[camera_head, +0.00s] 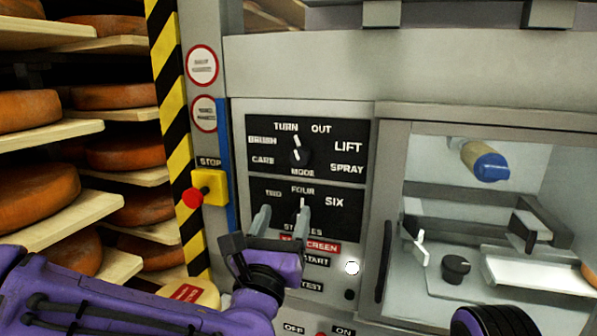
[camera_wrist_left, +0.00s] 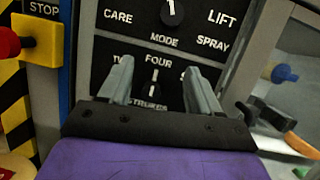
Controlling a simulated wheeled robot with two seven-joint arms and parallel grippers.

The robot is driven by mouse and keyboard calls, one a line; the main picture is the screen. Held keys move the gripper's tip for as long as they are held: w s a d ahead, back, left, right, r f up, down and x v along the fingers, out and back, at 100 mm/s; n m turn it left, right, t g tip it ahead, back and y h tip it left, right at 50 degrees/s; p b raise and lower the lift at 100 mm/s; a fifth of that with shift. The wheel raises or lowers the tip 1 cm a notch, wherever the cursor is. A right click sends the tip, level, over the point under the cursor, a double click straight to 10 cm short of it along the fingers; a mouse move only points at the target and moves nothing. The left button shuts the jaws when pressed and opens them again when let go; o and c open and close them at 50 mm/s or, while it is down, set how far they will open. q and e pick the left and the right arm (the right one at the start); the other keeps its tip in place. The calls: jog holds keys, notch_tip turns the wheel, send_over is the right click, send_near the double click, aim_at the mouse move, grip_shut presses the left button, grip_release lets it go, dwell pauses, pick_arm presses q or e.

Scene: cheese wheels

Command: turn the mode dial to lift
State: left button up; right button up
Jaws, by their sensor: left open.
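The mode dial (camera_head: 298,154) is a black knob with a white pointer on the upper black panel. Its pointer points up, slightly left, towards TURN; LIFT is printed to its right. In the left wrist view the dial (camera_wrist_left: 172,13) is cut by the top edge. My left gripper (camera_head: 283,213) is open and empty, below the mode dial, in front of the strokes panel. In the left wrist view its fingers (camera_wrist_left: 158,68) stand either side of the strokes dial (camera_wrist_left: 154,90), whose pointer is towards FOUR. I cannot tell whether they touch the panel. My right gripper is not in view.
A yellow box with a red stop button (camera_head: 194,197) is left of the panel. Shelves (camera_head: 65,228) with orange cheese wheels fill the left side. A glazed compartment (camera_head: 393,200) is on the right. Part of my right arm shows at the bottom right.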

pick_arm(q)
jog(key=n+t, duration=0.1)
send_near(299, 161)
jog(key=p+x, duration=0.1)
jog(key=x, duration=0.2)
jog(key=p+x, duration=0.4)
jog(key=x, duration=0.1)
jog(key=shift+w+r, duration=0.15)
jog(key=shift+r, duration=0.25)
jog(key=shift+w+d+r+p, duration=0.1)
jog(key=shift+w+d+p, duration=0.05)
jog(key=shift+w+p, duration=0.35)
jog(key=shift+w, duration=0.2)
jog(key=shift+c, duration=0.3)
jog(key=c, duration=1)
